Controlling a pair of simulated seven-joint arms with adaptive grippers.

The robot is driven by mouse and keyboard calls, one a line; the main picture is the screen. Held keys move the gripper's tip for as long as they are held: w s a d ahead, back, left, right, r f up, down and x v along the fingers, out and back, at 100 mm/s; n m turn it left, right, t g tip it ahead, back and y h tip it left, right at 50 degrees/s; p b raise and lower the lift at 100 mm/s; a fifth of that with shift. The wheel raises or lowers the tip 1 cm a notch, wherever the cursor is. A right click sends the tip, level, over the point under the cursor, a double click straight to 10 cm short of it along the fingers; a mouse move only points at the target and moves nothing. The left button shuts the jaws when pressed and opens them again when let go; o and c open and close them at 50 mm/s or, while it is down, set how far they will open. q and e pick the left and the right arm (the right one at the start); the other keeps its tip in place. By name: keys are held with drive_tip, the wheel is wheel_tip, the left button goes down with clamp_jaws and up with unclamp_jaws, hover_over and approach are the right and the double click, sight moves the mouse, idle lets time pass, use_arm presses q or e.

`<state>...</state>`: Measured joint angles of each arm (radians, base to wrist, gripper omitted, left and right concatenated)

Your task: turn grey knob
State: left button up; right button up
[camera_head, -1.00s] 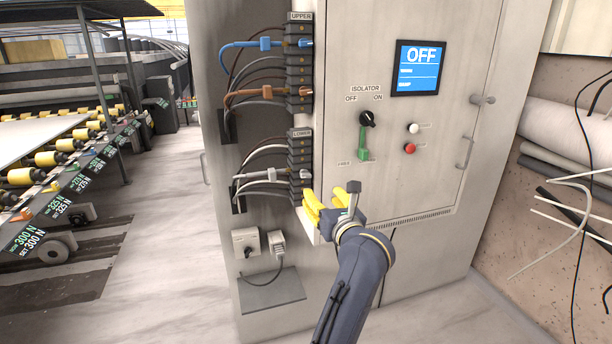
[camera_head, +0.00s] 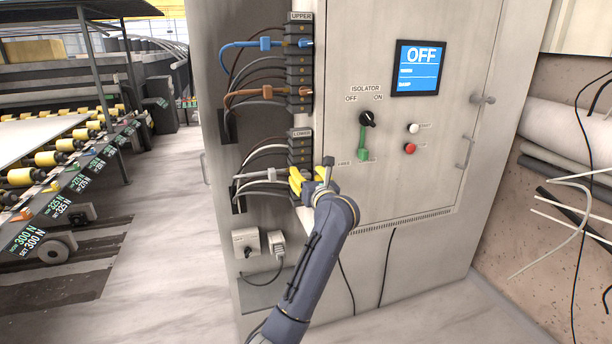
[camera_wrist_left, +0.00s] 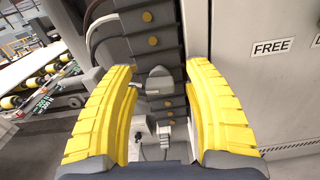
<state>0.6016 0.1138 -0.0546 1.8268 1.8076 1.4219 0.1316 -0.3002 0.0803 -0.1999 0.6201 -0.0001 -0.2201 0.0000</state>
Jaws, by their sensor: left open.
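A small grey wing-shaped knob (camera_wrist_left: 157,82) shows in the left wrist view, on the dark terminal column (camera_wrist_left: 150,42) of the cabinet. It lies between the two yellow fingers of my left gripper (camera_wrist_left: 163,95), a little beyond them, with gaps on both sides. In the head view my left gripper (camera_head: 300,182) is at the lower terminal block (camera_head: 299,148), and its fingers cover much of the knob's area. The gripper is open and empty. Contact with the knob cannot be made out. My right gripper is out of view.
The cabinet door has a black isolator switch (camera_head: 367,119) with a green lever (camera_head: 363,147), a blue OFF screen (camera_head: 418,68) and a red button (camera_head: 410,148). Cables loop left of the terminals. A grey switch box (camera_head: 245,242) sits below. Floor space lies left of the cabinet.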

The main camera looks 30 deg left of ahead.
use_arm(q)
drive_tip(key=shift+a, duration=0.15)
drive_tip(key=shift+c, duration=0.2)
clamp_jaws()
drive_tip(key=shift+r, duration=0.15)
